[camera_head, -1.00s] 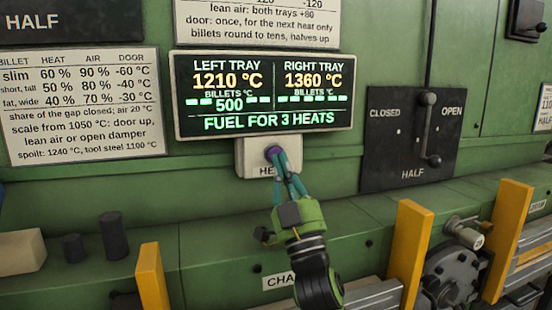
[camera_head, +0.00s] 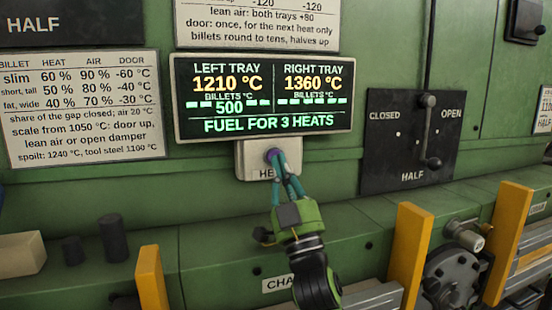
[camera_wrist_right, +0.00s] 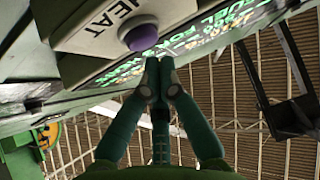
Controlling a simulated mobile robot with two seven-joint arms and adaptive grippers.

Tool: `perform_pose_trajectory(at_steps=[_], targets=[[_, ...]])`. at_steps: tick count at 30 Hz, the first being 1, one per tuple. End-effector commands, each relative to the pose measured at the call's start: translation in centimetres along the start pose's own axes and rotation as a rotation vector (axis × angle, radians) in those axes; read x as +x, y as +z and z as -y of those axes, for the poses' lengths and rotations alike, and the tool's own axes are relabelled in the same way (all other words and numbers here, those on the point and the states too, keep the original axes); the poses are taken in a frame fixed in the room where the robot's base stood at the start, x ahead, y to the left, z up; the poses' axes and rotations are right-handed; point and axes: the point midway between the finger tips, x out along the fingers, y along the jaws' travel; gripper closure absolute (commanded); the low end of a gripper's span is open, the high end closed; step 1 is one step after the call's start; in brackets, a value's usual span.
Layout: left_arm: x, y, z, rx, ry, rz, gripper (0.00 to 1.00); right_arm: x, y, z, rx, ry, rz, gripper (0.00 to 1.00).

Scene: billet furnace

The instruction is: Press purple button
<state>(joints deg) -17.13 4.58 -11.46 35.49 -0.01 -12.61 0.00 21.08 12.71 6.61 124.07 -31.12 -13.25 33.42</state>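The purple button (camera_head: 273,155) sits on a pale box labelled HEAT (camera_head: 252,167), under the display on the green furnace front. In the right wrist view the round purple button (camera_wrist_right: 138,35) is seen close up on its grey base. My right gripper (camera_head: 280,166) has its teal fingers together, with the tips just below and in front of the button. In the wrist view the closed fingertips (camera_wrist_right: 158,68) lie close to the button's lower edge; I cannot tell whether they touch it. The fingers hold nothing. My left gripper is out of view.
The display (camera_head: 262,96) above reads 1210 °C left, 1360 °C right and fuel for 3 heats. A lever panel (camera_head: 410,140) is at right. Yellow posts (camera_head: 410,255) stand below it. Dark cylinders (camera_head: 113,237) and a pale block (camera_head: 20,253) sit on the left ledge.

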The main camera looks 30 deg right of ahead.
Motion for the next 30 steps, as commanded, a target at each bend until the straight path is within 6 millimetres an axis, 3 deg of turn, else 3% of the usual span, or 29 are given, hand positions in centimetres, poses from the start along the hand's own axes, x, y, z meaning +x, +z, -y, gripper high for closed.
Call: perform_pose_trajectory(at_steps=[30], targets=[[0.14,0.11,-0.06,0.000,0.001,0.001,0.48,0.60,0.60,0.00,0.000,0.000,0.000,1.00]])
